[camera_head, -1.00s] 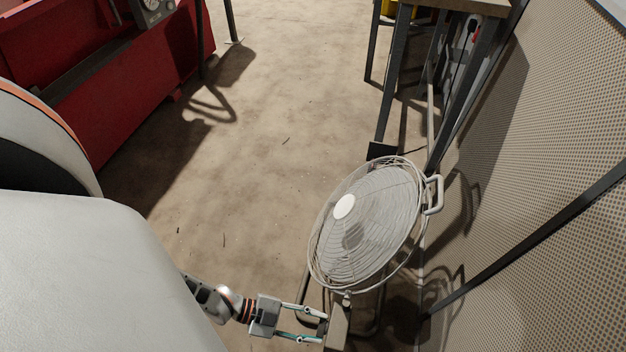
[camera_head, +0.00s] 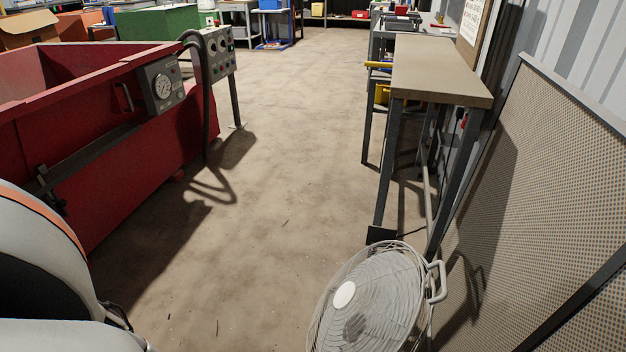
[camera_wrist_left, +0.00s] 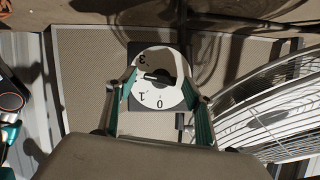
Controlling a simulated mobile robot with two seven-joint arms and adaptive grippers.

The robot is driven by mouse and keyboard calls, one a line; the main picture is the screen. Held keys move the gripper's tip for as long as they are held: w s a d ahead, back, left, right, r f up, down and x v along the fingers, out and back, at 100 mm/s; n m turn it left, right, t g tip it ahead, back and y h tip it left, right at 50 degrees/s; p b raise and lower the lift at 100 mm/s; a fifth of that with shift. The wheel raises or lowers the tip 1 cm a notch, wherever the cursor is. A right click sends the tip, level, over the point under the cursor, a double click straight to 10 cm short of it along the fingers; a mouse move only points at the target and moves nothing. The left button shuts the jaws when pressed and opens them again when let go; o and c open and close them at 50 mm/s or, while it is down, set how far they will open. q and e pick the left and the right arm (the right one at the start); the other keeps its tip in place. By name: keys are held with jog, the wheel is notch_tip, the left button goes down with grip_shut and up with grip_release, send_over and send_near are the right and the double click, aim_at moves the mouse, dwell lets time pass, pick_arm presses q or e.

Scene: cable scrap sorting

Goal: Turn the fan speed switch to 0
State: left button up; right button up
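The fan (camera_head: 372,300) stands at the bottom of the head view, its lower part cut off. In the left wrist view its wire cage (camera_wrist_left: 275,105) fills the right side. The fan speed switch (camera_wrist_left: 172,98) is a white dial with a dark knob (camera_wrist_left: 156,78) and printed 0, 1 and 3. The 0 is at the bottom. I cannot tell for sure which number the knob marks. My left gripper (camera_wrist_left: 165,98) is open, its green fingers on either side of the dial. Contact with the knob cannot be told. My right gripper is not seen.
A workbench (camera_head: 435,75) stands behind the fan, and a perforated panel (camera_head: 530,190) runs along the right. A red machine (camera_head: 110,150) with a gauge is at the left. The floor (camera_head: 275,200) between them is clear.

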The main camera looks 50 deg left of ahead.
pick_arm(q)
jog(key=v, duration=1.2)
jog(key=shift+w, duration=0.1)
dwell(0.4)
